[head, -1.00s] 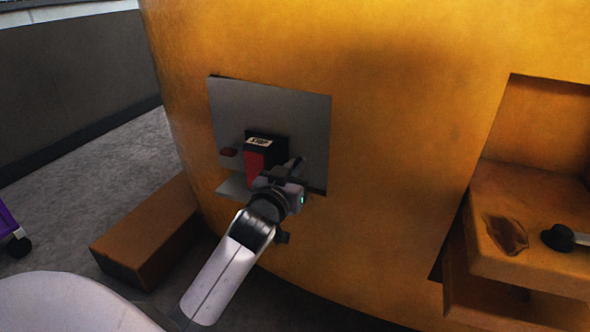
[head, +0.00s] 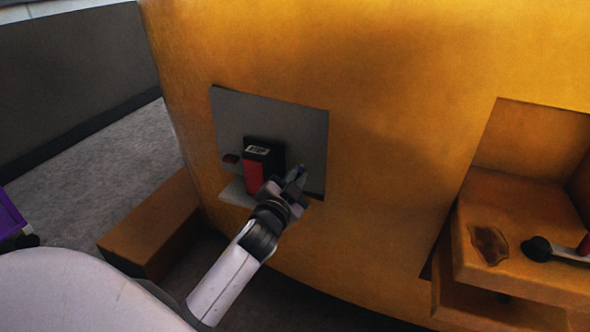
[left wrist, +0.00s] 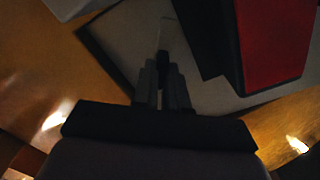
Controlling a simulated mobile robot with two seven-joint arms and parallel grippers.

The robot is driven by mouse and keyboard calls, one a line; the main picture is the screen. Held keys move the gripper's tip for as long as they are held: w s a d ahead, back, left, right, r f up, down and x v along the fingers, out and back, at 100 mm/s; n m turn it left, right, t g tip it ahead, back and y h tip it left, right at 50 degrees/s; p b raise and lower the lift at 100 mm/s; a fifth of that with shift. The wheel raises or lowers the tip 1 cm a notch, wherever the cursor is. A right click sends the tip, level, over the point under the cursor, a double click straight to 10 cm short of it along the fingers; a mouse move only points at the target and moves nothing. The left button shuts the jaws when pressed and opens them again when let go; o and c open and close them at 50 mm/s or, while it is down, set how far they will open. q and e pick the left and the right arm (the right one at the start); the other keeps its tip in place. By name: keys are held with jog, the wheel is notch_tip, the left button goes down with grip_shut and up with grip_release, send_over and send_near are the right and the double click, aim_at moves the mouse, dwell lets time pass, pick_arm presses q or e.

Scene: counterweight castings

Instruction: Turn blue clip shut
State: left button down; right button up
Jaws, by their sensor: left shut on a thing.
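My left gripper (head: 296,180) is at the lower right of the grey panel (head: 305,130) set in the large orange casting. A small bit of blue, the blue clip (head: 302,169), shows at its fingertips. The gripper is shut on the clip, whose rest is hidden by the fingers. In the left wrist view the dark fingers (left wrist: 163,85) are close together against the grey panel; the clip's colour cannot be made out there. My right gripper is not in view.
A black and red box (head: 255,170) with a label stands just left of the gripper on a grey shelf (head: 234,195). An orange ledge at right carries a black-knobbed handle (head: 537,249).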

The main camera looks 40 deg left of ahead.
pick_arm(q)
jog(key=shift+r+m, duration=0.1)
jog(key=shift+m, duration=0.5)
jog(key=m+p, duration=0.1)
jog(key=m, duration=0.2)
jog(key=shift+d+m+p, duration=0.1)
jog(key=shift+m+p, duration=0.2)
jog(key=shift+p, duration=0.05)
jog(key=m, duration=0.3)
jog(key=shift+f+p, duration=0.2)
jog(key=shift+p, duration=0.2)
jog(key=shift+m, duration=1.3)
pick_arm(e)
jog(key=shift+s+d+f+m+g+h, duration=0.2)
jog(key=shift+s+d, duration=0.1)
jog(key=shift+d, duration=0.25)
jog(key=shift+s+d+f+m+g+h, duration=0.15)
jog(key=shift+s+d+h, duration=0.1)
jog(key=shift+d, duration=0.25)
pick_arm(q)
jog(key=c, duration=1.2)
grip_release()
jog(key=shift+o, duration=0.2)
